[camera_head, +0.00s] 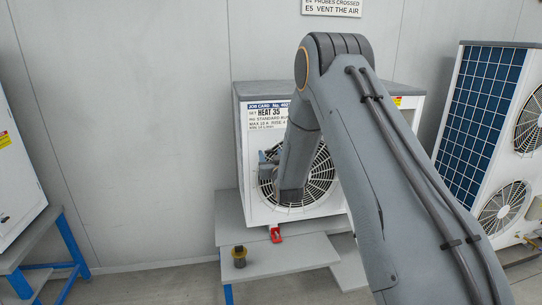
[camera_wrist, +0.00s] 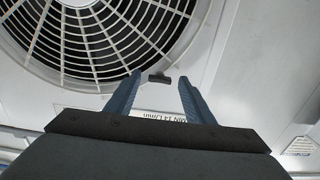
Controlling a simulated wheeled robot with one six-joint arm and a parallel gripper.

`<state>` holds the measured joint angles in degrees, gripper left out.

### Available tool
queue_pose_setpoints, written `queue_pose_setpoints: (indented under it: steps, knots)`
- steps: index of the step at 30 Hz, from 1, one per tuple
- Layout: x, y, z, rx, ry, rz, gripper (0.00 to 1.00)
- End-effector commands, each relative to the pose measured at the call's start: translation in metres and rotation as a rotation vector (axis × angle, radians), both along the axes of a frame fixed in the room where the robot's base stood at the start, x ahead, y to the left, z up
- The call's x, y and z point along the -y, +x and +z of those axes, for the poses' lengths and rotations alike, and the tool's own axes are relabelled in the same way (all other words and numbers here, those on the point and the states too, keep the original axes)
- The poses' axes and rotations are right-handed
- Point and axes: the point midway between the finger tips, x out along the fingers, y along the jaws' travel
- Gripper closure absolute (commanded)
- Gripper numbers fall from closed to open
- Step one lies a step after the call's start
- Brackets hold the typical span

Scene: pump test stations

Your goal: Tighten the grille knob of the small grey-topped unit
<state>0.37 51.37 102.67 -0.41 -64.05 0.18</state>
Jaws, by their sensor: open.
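The small grey-topped unit (camera_head: 242,150) is a white box with a round black fan grille (camera_head: 322,178) and a job card (camera_head: 266,115) on its front. My arm crosses in front of it and hides part of the grille. In the wrist view the grille (camera_wrist: 100,40) fills the upper left. A small dark knob (camera_wrist: 160,79) sits on the white panel near the grille's lower right edge. My gripper (camera_wrist: 159,77) is open, its two blue fingers on either side of the knob in the picture. I cannot tell how far the tips are from the panel.
The unit stands on a grey stepped stand (camera_head: 285,256). A red handle (camera_head: 276,234) is below its front, and a dark cylindrical item (camera_head: 239,257) stands on the lower step. A larger unit with a blue fin panel (camera_head: 480,105) is at right. Another white unit (camera_head: 18,165) is at left.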

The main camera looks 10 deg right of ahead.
Motion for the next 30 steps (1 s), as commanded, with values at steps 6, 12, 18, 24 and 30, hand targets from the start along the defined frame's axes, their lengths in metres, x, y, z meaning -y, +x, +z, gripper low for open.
queue_pose_setpoints:
  steps: [6,12,18,24,30]
  knots:
    - [0.0,-0.0003,-0.0001,0.0,0.0,0.0,0.72]
    - [-0.0001,-0.0004,-0.0001,0.0,0.0,0.0,0.93]
    - [-0.0001,-0.0002,-0.0005,0.0,0.025,0.0,0.93]
    - [-0.0003,-0.0001,-0.0019,0.0,0.118,0.0,0.93]
    - [-0.0004,0.0003,-0.0023,0.001,0.279,0.0,0.93]
